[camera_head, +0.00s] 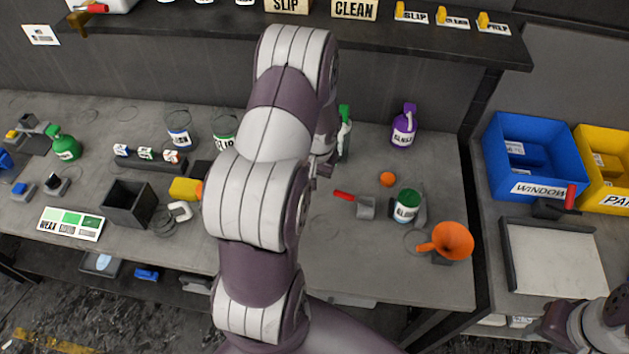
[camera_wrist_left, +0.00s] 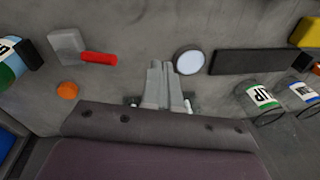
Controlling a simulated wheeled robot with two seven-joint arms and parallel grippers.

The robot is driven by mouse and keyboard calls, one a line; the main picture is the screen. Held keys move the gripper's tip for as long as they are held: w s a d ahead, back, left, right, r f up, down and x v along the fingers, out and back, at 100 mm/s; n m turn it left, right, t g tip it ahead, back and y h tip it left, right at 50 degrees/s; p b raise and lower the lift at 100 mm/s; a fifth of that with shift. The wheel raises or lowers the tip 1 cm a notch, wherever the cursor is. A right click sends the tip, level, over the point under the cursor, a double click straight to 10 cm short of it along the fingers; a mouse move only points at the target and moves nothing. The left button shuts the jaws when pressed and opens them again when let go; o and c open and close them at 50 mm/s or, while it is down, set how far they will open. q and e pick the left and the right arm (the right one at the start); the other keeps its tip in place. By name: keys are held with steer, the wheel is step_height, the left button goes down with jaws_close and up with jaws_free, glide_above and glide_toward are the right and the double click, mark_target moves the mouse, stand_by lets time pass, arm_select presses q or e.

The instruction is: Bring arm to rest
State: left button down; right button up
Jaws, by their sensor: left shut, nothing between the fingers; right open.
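My left arm (camera_head: 262,190) rises through the middle of the head view and bends down over the workbench (camera_head: 330,270); it hides much of its own gripper there. In the left wrist view my left gripper (camera_wrist_left: 165,84) is shut and empty, its grey fingers together over the bench. A red-handled scraper (camera_wrist_left: 82,55) and an orange ball (camera_wrist_left: 67,90) lie to one side, apart from the fingers. A pale round disc (camera_wrist_left: 189,62) is just beside the fingertips. My right gripper (camera_head: 560,322) is at the bottom right corner of the head view, partly cut off, open and empty.
A green-labelled tub (camera_head: 407,205), an orange funnel (camera_head: 452,241) and a purple spray bottle (camera_head: 404,126) stand on the bench's right part. A shelf (camera_head: 400,40) runs above the back. A blue bin (camera_head: 535,150) and a pale tray (camera_head: 555,258) are on the right-hand table.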

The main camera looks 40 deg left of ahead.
arm_select(q)
steer(key=s+d+r+m+b, duration=0.2)
steer(key=s+d+r+b, duration=0.1)
steer(key=d, duration=0.6)
steer(key=s+d+r+m+t+h+b, duration=0.1)
steer(key=s+d+r+m+b, duration=0.1)
steer(key=s+d, duration=0.4)
steer(key=d+r+b, duration=0.1)
steer(key=d+r, duration=0.1)
steer(key=d, duration=0.2)
steer(key=shift+r+h, duration=0.3)
steer(key=shift+r, duration=0.05)
arm_select(e)
step_height(320, 180, down, 6)
steer(key=shift+s+d, duration=0.2)
steer(key=shift+d, duration=0.05)
arm_select(q)
steer(key=shift+w+f, duration=0.1)
arm_select(e)
steer(key=shift+w+a, duration=0.1)
steer(key=shift+w, duration=0.05)
